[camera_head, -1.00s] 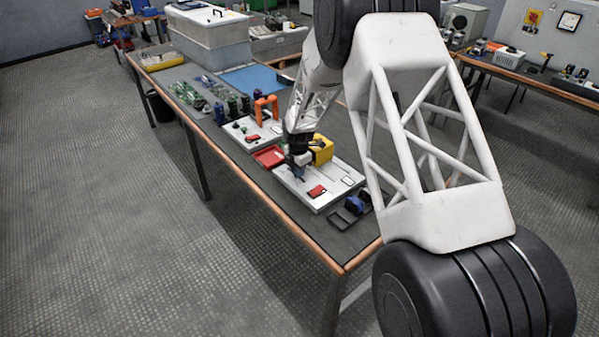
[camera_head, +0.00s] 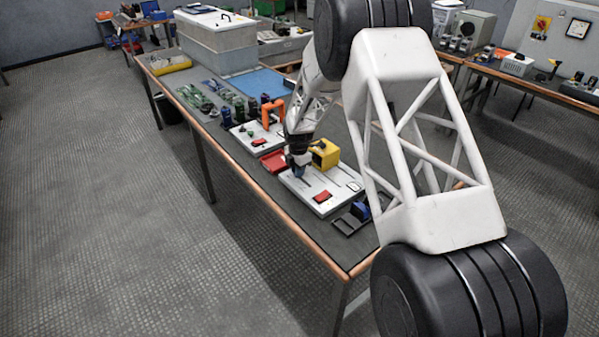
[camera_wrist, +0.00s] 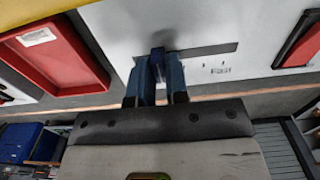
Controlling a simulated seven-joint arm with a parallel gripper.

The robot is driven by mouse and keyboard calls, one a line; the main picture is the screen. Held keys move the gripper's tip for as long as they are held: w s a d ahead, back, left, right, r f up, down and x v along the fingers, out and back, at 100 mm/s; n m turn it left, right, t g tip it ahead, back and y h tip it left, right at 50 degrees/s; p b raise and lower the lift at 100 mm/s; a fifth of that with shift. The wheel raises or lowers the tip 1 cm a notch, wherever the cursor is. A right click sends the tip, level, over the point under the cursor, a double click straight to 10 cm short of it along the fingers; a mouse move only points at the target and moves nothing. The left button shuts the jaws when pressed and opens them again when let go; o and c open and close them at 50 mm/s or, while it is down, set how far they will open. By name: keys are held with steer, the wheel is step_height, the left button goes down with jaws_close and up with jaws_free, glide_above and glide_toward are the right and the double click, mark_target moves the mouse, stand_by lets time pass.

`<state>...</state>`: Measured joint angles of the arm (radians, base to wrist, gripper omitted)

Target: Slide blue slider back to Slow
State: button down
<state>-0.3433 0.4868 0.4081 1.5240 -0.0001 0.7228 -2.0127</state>
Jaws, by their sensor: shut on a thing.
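In the wrist view the white panel (camera_wrist: 260,20) has a dark slot (camera_wrist: 205,50) running to the right of my gripper (camera_wrist: 157,78). The blue slider (camera_wrist: 158,54) stands at the left part of this slot. The two blue-grey fingers are closed on it from both sides, and they hide part of it. In the head view my gripper (camera_head: 299,173) is down at the far left part of the white panel (camera_head: 318,209); the slider cannot be made out there. Small markings (camera_wrist: 221,70) beside the slot are too small to read.
A red tray (camera_head: 273,162) lies left of the panel; it also shows in the wrist view (camera_wrist: 60,62). A red part (camera_head: 322,197) is on the panel, a yellow block (camera_head: 324,153) stands behind it, and a dark holder (camera_head: 352,220) lies at its right.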

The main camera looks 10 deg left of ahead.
steer(key=shift+w+a, duration=0.7)
steer(key=shift+w, duration=0.05)
steer(key=c, duration=1.3)
jaws_free()
steer(key=shift+r, duration=0.1)
steer(key=shift+r, duration=3.4)
